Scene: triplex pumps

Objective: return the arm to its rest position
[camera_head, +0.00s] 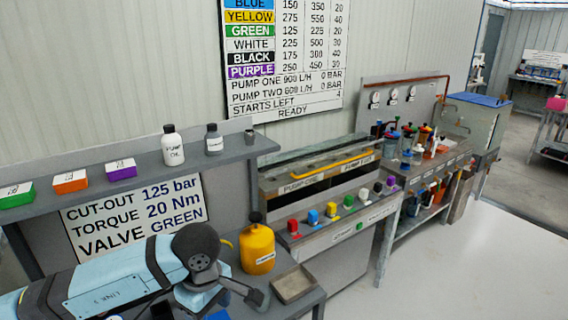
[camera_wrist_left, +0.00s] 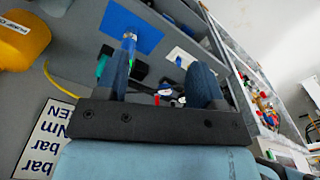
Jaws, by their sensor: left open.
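My left arm reaches in from the lower left of the head view, over the near bench. Its gripper (camera_head: 245,290) is partly seen there, low in front of the yellow bottle (camera_head: 257,248) and left of a shallow tray (camera_head: 293,284). In the left wrist view the two dark fingers of my left gripper (camera_wrist_left: 160,75) stand apart. Nothing is visibly held between them. Beyond them lie a blue mat (camera_wrist_left: 150,38) with a small blue item on it, and dark and green items. My right gripper is not in view.
A shelf (camera_head: 135,172) above the bench holds green, orange and purple boxes and two bottles (camera_head: 173,147). To the right stand a pump bench with coloured knobs (camera_head: 331,211) and a crowded rack. The floor (camera_head: 450,270) at the right is clear.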

